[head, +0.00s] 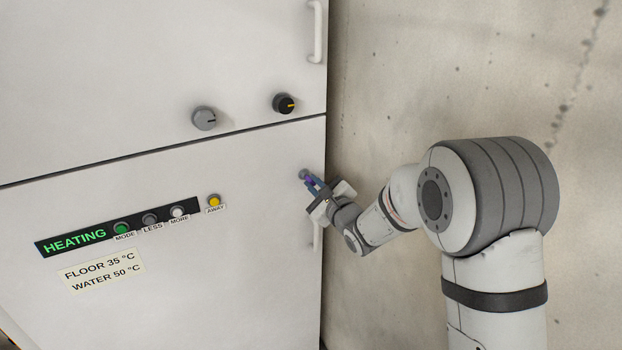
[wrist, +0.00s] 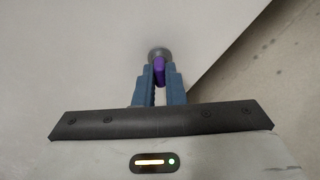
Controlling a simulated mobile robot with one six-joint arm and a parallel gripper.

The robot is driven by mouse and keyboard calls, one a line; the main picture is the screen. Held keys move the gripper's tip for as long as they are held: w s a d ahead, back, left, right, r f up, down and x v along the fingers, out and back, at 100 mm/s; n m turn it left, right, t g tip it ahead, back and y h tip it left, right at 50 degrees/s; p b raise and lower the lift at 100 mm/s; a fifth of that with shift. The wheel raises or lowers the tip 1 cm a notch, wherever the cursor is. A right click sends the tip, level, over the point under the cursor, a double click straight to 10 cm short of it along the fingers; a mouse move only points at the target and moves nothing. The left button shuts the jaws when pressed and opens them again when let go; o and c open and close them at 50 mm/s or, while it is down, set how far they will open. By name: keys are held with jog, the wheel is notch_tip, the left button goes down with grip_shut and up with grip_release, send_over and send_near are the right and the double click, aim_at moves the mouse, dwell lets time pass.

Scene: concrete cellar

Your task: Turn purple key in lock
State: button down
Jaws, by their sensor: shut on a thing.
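The purple key (wrist: 159,66) sits at the round grey lock (wrist: 159,52) on the white cabinet door. In the head view the lock (head: 304,174) is near the door's right edge, and a bit of the purple key (head: 311,181) shows beside the fingers. My gripper (wrist: 160,78) has its blue fingers closed around the key, one on each side. In the head view my gripper (head: 316,186) reaches the lock from the right. The key's tip is hidden, so how deep it sits cannot be seen.
A door handle (head: 318,237) is just below my gripper. Left of it are a yellow AWAY button (head: 214,200) and a black HEATING panel (head: 118,228) with several buttons. Two knobs, one grey (head: 204,118) and one black (head: 284,103), are above. A concrete wall (head: 390,90) stands at the right.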

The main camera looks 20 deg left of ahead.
jog(key=shift+r, duration=0.1)
jog(key=shift+r+m+p, duration=0.1)
jog(key=shift+m+p, duration=0.4)
jog(key=shift+m, duration=1.2)
jog(key=c, duration=1.4)
grip_release()
jog(key=shift+f, duration=0.2)
jog(key=shift+c, duration=0.2)
jog(key=b+v, duration=0.2)
jog(key=v, duration=0.5)
jog(key=shift+s+d, duration=0.25)
